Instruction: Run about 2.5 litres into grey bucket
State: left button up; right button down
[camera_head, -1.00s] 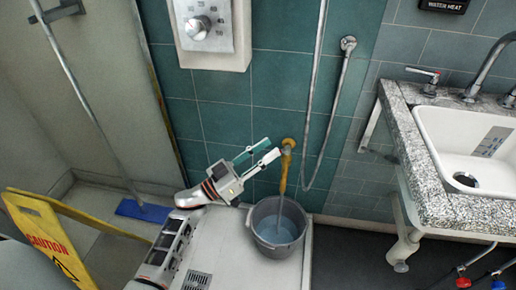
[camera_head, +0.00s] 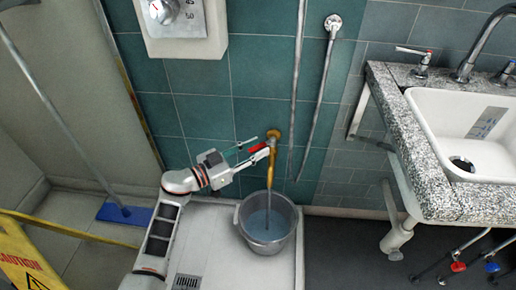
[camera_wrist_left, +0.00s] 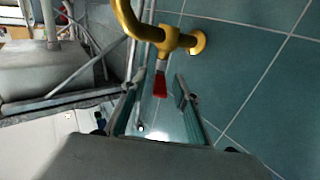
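The brass wall tap (camera_head: 273,160) has a red lever (camera_head: 259,148), and a thin stream of water (camera_head: 268,207) runs from its spout into the grey bucket (camera_head: 245,235). The bucket stands upright on the white shower tray with water in it; its exact level is hard to read. My left gripper (camera_head: 263,146) is open at the tap, its fingers on either side of the red lever. The left wrist view shows the lever (camera_wrist_left: 160,85) between the two spread fingers (camera_wrist_left: 158,100), with no clear contact. The right gripper is out of view.
A white sink (camera_head: 440,110) in a speckled counter (camera_head: 450,200) stands at the right. A yellow caution sign (camera_head: 22,268) and a blue mop (camera_head: 125,213) are at the left. The tray (camera_head: 215,215) is clear around the bucket.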

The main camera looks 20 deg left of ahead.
pick_arm(q)
jog(key=shift+w+d, duration=0.2)
jog(key=shift+w, duration=0.1)
jog(key=shift+r, duration=0.1)
grip_shut()
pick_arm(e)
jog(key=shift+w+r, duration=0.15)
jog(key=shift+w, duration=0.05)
